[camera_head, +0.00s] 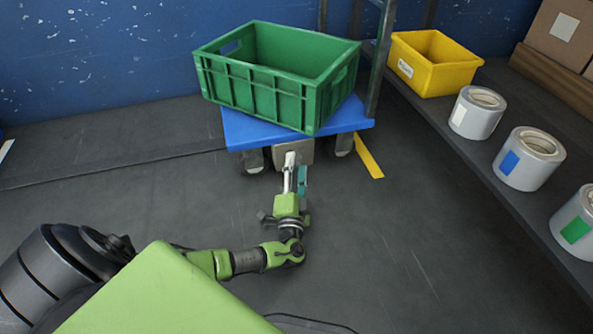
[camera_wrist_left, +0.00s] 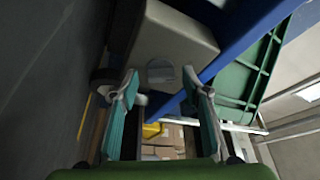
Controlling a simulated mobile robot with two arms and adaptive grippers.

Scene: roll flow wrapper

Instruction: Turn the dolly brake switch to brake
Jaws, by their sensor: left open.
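The blue dolly (camera_head: 243,132) stands on the floor with a green crate on it. A grey box (camera_head: 306,150) is mounted under its front edge; in the wrist view this box (camera_wrist_left: 175,38) fills the upper middle. A small rounded grey knob (camera_wrist_left: 161,72), which looks like the brake switch, sits on the box's lower face. My left gripper (camera_head: 295,177) is just in front of the box. In the wrist view its open teal-padded fingers (camera_wrist_left: 160,88) stand on either side of the knob, apparently apart from it. The knob's setting cannot be read. My right gripper is not in view.
The green crate (camera_head: 265,92) sits turned on the dolly. Dolly wheels (camera_head: 253,160) flank the grey box. A yellow bin (camera_head: 430,80) and several white rolls (camera_head: 528,160) stand on a dark shelf at right. A yellow floor stripe (camera_head: 368,158) lies beside the dolly. The floor in front is clear.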

